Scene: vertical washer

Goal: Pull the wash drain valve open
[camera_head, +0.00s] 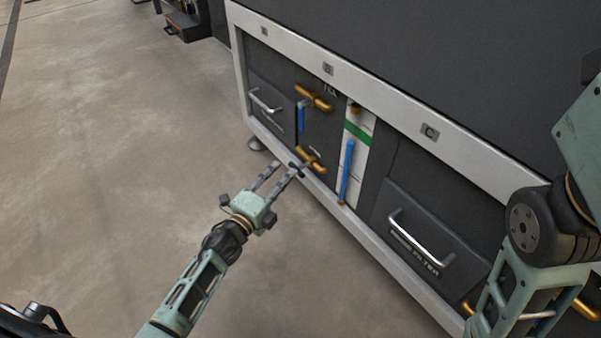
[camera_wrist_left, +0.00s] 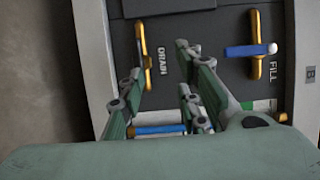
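The wash drain valve is a brass fitting (camera_head: 311,158) low on the dark washer front in the head view. In the left wrist view it is the brass bar (camera_wrist_left: 148,72) beside the word DRAIN. Its handle is hard to make out. My left gripper (camera_head: 287,167) is open, its fingers pointing at the panel close to this valve. Nothing shows between the fingers; whether a fingertip touches the valve I cannot tell. My right arm comes in at the right of the head view, but its gripper does not show.
The fill valve (camera_head: 316,97) with its blue handle (camera_head: 301,118) sits above the drain valve. A blue bar (camera_head: 346,172) stands by a white and green strip. Drawers with metal handles (camera_head: 420,237) flank them. The washer's light frame (camera_head: 360,235) edges the panel; the floor at left is clear.

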